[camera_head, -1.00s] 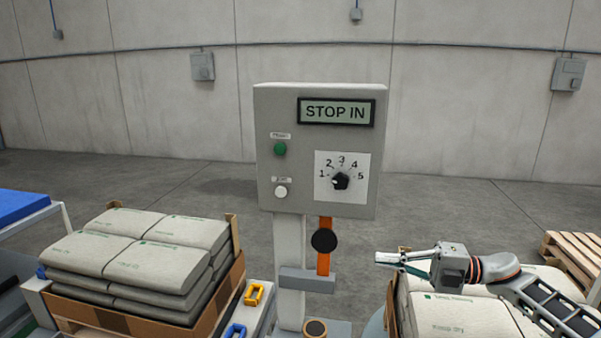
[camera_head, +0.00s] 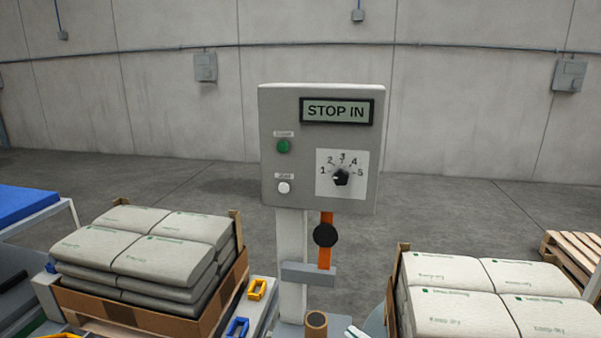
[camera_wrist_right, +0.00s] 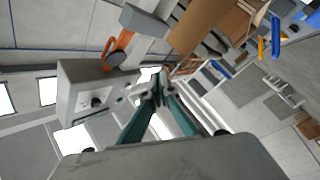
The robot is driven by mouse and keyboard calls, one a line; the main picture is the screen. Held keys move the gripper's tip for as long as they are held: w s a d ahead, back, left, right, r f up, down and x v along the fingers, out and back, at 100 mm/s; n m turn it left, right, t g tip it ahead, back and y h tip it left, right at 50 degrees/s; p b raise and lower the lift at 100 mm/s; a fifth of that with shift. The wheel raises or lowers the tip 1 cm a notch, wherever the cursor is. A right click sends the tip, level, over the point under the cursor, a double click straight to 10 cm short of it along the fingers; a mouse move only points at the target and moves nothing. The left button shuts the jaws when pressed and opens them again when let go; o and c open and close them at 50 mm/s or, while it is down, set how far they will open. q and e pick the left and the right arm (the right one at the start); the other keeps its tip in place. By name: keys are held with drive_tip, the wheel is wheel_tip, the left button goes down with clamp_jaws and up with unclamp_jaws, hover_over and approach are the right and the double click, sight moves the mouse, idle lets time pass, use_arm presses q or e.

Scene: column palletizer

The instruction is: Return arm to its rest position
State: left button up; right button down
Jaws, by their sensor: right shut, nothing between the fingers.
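My right gripper shows only as a small tip (camera_head: 355,331) at the bottom edge of the head view, right of a brown cylinder. In the right wrist view its teal fingers (camera_wrist_right: 158,92) come together at the tips, shut and empty. The rest of the right arm is out of the head view. My left gripper is in neither view.
A grey control box (camera_head: 268,162) on a post reads STOP IN, with an orange strap (camera_head: 326,257) below. A left carton (camera_head: 212,318) and a right carton (camera_head: 393,290) hold stacked bags. A brown cylinder (camera_head: 316,322) stands between them.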

drive_tip(key=s+d+f+m+g+h, duration=0.1)
drive_tip(key=s+d+f+m+h, duration=0.1)
drive_tip(key=s+f, duration=0.5)
drive_tip(key=s+d+f+m+g+h, duration=0.1)
drive_tip(key=s+d+f+m+h, duration=0.1)
drive_tip(key=s+f+m+h, duration=0.3)
drive_tip(key=s+d+f+m+g+h, duration=0.2)
drive_tip(key=s+f+m, duration=0.4)
drive_tip(key=s+f, duration=0.3)
drive_tip(key=s+d+h, duration=0.1)
drive_tip(key=s, duration=0.2)
drive_tip(key=shift+h, duration=0.3)
